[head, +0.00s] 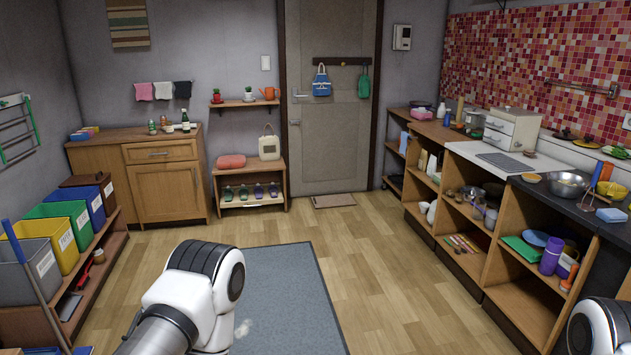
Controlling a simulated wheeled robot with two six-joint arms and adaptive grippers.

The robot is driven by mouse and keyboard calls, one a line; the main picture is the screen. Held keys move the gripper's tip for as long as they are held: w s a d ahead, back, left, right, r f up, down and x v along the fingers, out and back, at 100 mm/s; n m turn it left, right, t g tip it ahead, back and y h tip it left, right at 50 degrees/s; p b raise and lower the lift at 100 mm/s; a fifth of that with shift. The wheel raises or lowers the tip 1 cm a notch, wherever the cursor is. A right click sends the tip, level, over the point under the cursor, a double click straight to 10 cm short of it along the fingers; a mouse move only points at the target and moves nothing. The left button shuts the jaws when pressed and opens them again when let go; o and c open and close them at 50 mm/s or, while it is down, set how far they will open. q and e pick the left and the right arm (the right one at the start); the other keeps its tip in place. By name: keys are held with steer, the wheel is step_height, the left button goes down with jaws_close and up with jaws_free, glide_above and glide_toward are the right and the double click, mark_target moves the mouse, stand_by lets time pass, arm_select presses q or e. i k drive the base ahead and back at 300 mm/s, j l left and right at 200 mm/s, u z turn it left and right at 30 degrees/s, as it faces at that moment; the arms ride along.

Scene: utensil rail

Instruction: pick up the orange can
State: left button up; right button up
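A small orange watering can (269,93) stands upright on a narrow wooden wall shelf (245,104), at its right end, left of the door. It is the only orange can I make out, and it is far across the room from my arms. White links of my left arm show at the bottom, left of centre, and part of my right arm shows at the bottom right corner. Neither gripper can be seen.
Two small potted plants (248,94) (217,96) share the shelf. Below stands a low cabinet (281,182) with a cream bag (269,144). A grey rug (285,300) and open wooden floor (370,250) lie ahead. Bins line the left, a counter the right.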

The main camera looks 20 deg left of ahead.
mark_target(163, 120)
steer(key=i+j+u, duration=0.65)
steer(key=i, duration=0.15)
steer(key=i+j+u, duration=0.15)
steer(key=i+u, duration=0.5)
steer(key=i, duration=1.95)
steer(key=i+l, duration=0.15)
steer(key=i, duration=1.6)
steer(key=j+u, duration=0.05)
steer(key=j, duration=0.05)
